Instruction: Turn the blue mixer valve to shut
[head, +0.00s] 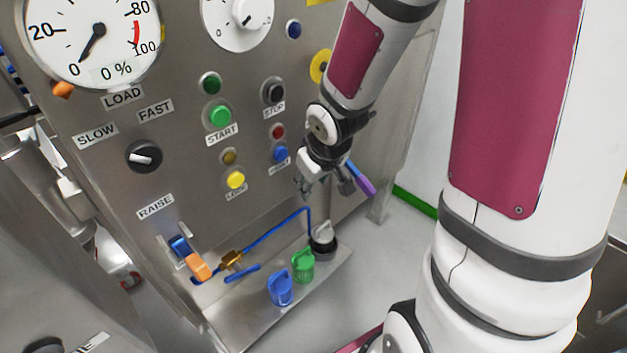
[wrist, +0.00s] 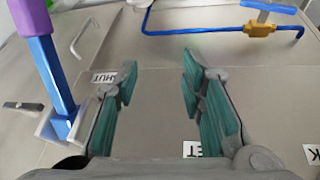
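A brass valve body (head: 231,260) with a blue handle (head: 243,273) sits on a thin blue pipe low on the steel panel. A separate blue lever with a purple end (head: 362,182) is beside my gripper (head: 325,188); the wrist view shows this lever (wrist: 50,75) at the left, in a grey bracket near a partly hidden label ending "HUT". My gripper (wrist: 158,75) is open and empty, facing the panel, apart from both.
A blue lever with an orange end (head: 197,265) is left of the brass valve. Several push buttons and a black selector (head: 144,156) are on the panel.

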